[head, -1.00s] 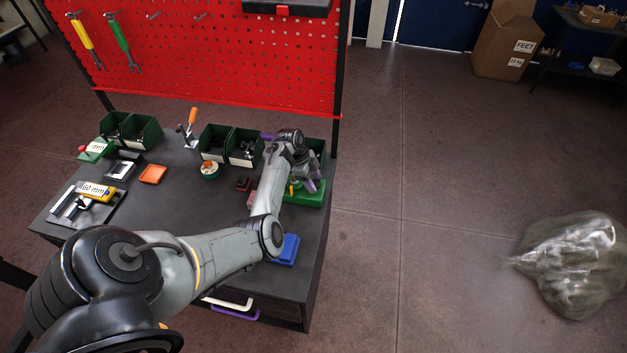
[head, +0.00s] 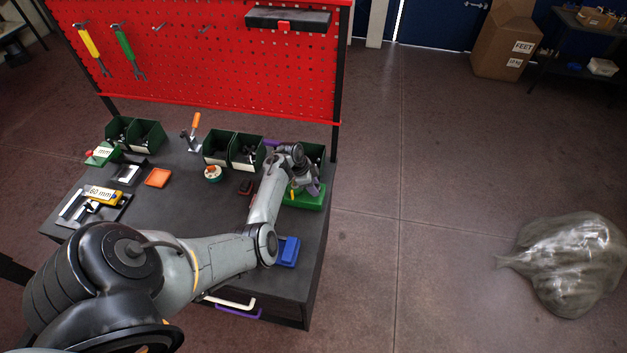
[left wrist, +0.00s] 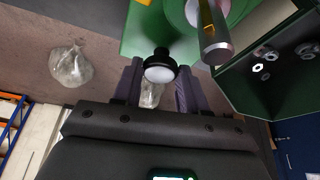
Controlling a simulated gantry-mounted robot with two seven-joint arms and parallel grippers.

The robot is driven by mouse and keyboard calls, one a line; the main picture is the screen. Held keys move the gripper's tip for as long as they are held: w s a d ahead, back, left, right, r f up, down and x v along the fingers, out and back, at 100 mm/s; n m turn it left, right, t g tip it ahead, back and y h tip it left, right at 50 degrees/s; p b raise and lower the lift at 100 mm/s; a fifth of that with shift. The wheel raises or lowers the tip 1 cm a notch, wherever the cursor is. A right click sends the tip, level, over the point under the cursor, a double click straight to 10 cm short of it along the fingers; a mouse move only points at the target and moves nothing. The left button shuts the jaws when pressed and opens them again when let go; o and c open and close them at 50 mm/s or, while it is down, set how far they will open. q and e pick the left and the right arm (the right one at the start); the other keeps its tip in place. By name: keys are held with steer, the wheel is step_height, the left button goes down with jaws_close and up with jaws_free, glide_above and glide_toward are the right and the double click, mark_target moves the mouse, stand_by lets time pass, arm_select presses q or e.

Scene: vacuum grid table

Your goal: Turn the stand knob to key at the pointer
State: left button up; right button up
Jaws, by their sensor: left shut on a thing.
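The green stand (head: 303,198) sits at the right end of the dark table, partly hidden by my left arm. In the left wrist view the stand (left wrist: 148,28) fills the top middle. A black knob (left wrist: 160,68) with a pale round face projects from it, between my finger tips. My left gripper (head: 312,187) is at the stand and shut on the knob. A grey cylindrical part (left wrist: 215,45) and a yellow strip (left wrist: 205,15) show beside the knob. I cannot make out the key or what the pointer reads. My right gripper is not in view.
A green bin (left wrist: 262,85) stands close beside the stand in the left wrist view. More green bins (head: 230,150) line the back of the table below the red pegboard (head: 200,60). A blue object (head: 288,250) lies near the front right edge, beside my arm.

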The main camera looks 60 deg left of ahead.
arm_select(q)
steer(key=n+p, duration=0.1)
steer(key=n+y+p, duration=0.1)
steer(key=n+p, duration=0.1)
steer(key=shift+d+r+n, duration=0.15)
steer(key=shift+r+n, duration=0.05)
steer(key=shift+n, duration=0.1)
steer(key=shift+f+n+y+p, duration=0.15)
steer(key=shift+n+y+p, duration=0.55)
steer(key=shift+n, duration=0.5)
steer(key=shift+d, duration=0.1)
steer(key=o, duration=1.1)
steer(key=shift+c, duration=0.2)
steer(key=shift+t, duration=0.3)
steer(key=shift+s+r, duration=0.25)
steer(key=shift+r, duration=0.25)
steer(key=p+v, duration=0.1)
steer(key=v, duration=0.8)
steer(key=shift+r, duration=0.3)
